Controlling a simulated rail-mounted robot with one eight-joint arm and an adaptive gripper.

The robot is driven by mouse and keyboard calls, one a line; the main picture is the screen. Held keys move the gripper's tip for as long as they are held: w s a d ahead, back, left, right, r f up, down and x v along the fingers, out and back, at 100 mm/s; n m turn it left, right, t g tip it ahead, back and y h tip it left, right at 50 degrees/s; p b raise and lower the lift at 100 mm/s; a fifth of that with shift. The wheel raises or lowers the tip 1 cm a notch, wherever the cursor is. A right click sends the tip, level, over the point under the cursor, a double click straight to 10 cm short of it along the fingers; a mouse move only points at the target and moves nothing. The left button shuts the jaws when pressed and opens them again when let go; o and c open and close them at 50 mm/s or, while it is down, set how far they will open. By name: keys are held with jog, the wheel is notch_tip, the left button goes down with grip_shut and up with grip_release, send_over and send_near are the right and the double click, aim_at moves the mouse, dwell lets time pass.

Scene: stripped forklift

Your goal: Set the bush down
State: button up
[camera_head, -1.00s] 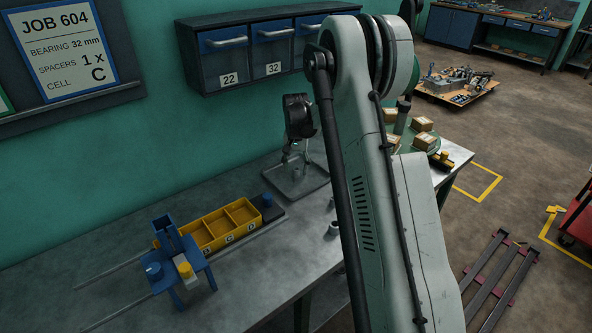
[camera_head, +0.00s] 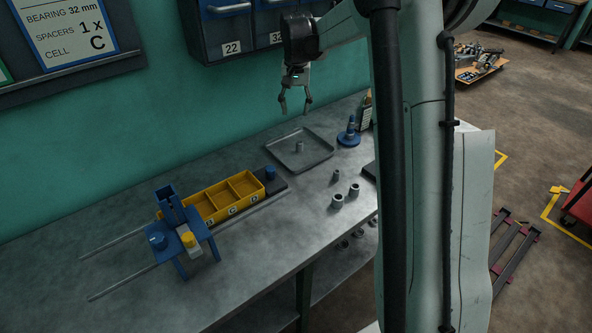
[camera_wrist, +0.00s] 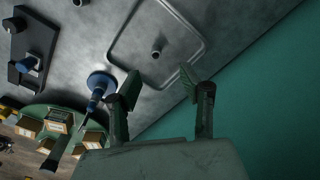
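A small grey bush (camera_head: 299,147) stands upright in the shallow grey tray (camera_head: 318,162) on the bench. It also shows in the wrist view (camera_wrist: 157,50), inside the tray's rim (camera_wrist: 112,47). My gripper (camera_head: 295,110) is above the tray, with its fingers pointing down and clear of the bush. In the wrist view its two fingers (camera_wrist: 159,80) are spread apart with nothing between them.
A blue stand (camera_head: 348,136) is right of the tray. Several grey cylinders (camera_head: 337,201) stand on the bench in front. A yellow compartment bin (camera_head: 207,211) and a blue fixture (camera_head: 181,232) are at left. Wall drawers (camera_head: 232,35) hang behind my gripper.

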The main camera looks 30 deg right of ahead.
jog(key=s+a+r+n+t, duration=0.2)
jog(key=s+a+r, duration=0.35)
jog(key=s, duration=0.25)
jog(key=s+a+r+n+t, duration=0.1)
jog(key=s+a+r, duration=0.45)
jog(key=s, duration=0.35)
jog(key=s+a+f+n+t, duration=0.1)
jog(key=s+a+f, duration=0.1)
jog(key=s, duration=0.7)
jog(key=s+a+f+n+t, duration=0.2)
jog(key=s+a, duration=0.3)
jog(key=s, duration=0.4)
jog(key=shift+a+f, duration=0.15)
jog(key=shift+f, duration=0.3)
jog(key=shift+s, duration=0.1)
notch_tip(320, 180, down, 5)
jog(key=b, duration=0.5)
jog(key=shift+f, duration=0.1)
